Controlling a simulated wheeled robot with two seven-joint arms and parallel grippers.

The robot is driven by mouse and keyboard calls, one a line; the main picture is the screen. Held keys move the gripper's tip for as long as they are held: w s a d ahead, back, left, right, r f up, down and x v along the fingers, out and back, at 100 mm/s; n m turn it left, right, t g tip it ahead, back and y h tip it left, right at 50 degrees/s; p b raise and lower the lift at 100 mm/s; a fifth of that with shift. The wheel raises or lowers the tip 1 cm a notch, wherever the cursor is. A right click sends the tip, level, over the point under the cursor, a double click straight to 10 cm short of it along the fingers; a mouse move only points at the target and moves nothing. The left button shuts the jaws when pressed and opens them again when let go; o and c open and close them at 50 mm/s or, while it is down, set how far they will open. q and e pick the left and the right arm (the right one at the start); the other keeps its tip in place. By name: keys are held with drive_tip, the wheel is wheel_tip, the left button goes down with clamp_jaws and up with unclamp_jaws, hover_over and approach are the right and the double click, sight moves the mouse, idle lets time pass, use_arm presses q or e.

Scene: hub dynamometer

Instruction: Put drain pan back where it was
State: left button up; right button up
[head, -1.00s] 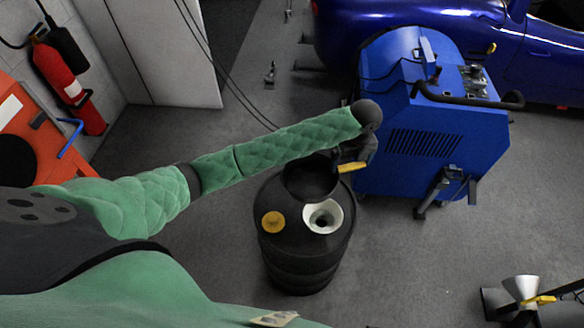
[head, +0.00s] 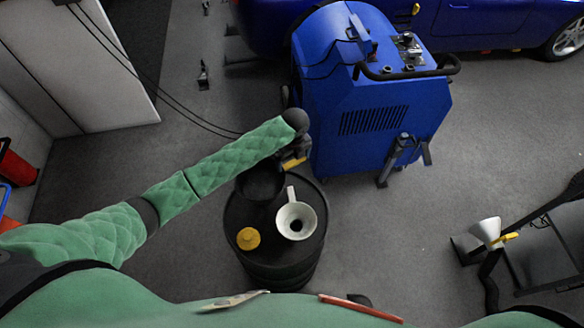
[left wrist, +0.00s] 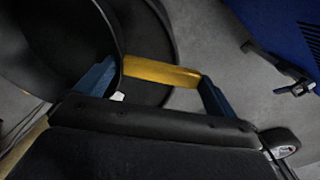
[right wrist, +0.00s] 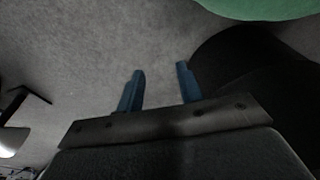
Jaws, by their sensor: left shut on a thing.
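The drain pan is a round black pan (head: 259,185) with a yellow handle (head: 293,164). My left gripper (head: 296,156) is shut on this handle and holds the pan at the far side of the black drum. In the left wrist view the yellow handle (left wrist: 160,73) lies between the blue fingers (left wrist: 155,82), with the black pan (left wrist: 55,50) at upper left. The pan overlaps the drum's far rim; I cannot tell whether it touches. My right gripper (right wrist: 160,72) is open and empty in the right wrist view, with bare floor behind its fingers.
The black drum (head: 268,272) has a yellow cap (head: 248,238) and a white funnel (head: 296,221) on top. A blue machine (head: 375,120) stands close behind it, with a blue car (head: 480,30) beyond. Floor between is clear.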

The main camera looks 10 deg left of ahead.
use_arm(q)
drive_tip(key=shift+d+f+p, duration=0.1)
drive_tip(key=shift+f+p, duration=0.65)
drive_tip(key=shift+f, duration=2.75)
use_arm(e)
drive_tip(key=f, duration=0.1)
drive_tip(key=s+d+f, duration=0.1)
drive_tip(key=f, duration=0.1)
drive_tip(key=shift+s+d+f, duration=0.1)
drive_tip(key=shift+s+d, duration=0.25)
drive_tip(key=shift+s, duration=0.05)
use_arm(q)
drive_tip(key=o, duration=0.9)
drive_tip(key=shift+r, duration=0.15)
drive_tip(key=shift+r, duration=0.3)
wheel_tip(320, 180, up, 10)
drive_tip(key=b, duration=0.3)
drive_tip(key=shift+d, duration=0.1)
drive_tip(key=shift+r, duration=0.6)
use_arm(e)
wheel_tip(320, 180, up, 6)
drive_tip(key=w+a, duration=0.2)
drive_tip(key=shift+w+a, duration=0.35)
use_arm(q)
drive_tip(key=shift+f, duration=0.1)
use_arm(e)
drive_tip(key=shift+f, duration=0.1)
